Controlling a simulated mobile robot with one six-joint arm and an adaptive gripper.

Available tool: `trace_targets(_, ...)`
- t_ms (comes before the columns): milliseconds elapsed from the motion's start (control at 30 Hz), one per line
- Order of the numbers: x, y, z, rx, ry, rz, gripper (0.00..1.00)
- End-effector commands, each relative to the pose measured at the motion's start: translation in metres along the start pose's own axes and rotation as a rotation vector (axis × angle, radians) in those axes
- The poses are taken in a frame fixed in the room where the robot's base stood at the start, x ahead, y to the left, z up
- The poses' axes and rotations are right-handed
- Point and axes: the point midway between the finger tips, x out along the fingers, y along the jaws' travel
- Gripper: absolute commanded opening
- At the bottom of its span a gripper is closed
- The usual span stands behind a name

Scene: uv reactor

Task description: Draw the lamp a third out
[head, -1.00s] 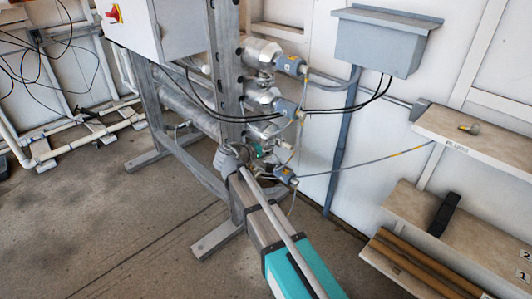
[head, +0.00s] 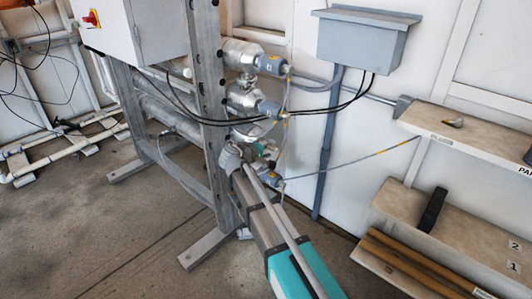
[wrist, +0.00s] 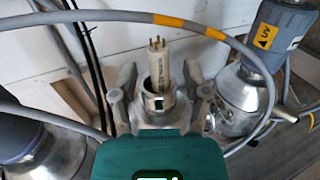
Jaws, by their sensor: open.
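The lamp (wrist: 157,68) shows in the wrist view as a pale, printed cylinder end with several brass pins. It stands out of a metal collar (wrist: 158,103) at the picture's middle. My gripper (wrist: 160,82) is open, one grey finger on each side of the lamp and collar, with gaps visible. In the head view my gripper (head: 262,150) is beside the lower reactor tubes behind the steel frame; its fingertips and the lamp are too small or hidden to make out there.
A grey cable with an orange mark (wrist: 178,22) arcs across the wrist view. A grey UV-labelled connector (wrist: 280,32) sits on the neighbouring steel reactor end (wrist: 240,98) at right. In the head view, a steel post (head: 208,90) stands close left of my arm; shelves (head: 470,145) stand at right.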

Motion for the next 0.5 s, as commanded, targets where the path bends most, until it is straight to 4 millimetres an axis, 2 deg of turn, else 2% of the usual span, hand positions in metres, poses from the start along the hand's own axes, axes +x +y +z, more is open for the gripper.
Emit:
trace_targets(200,0.013,-0.001,0.0,0.0,0.0,0.0,0.6)
trace_targets(500,0.017,0.0,0.0,-0.001,0.001,0.0,0.6)
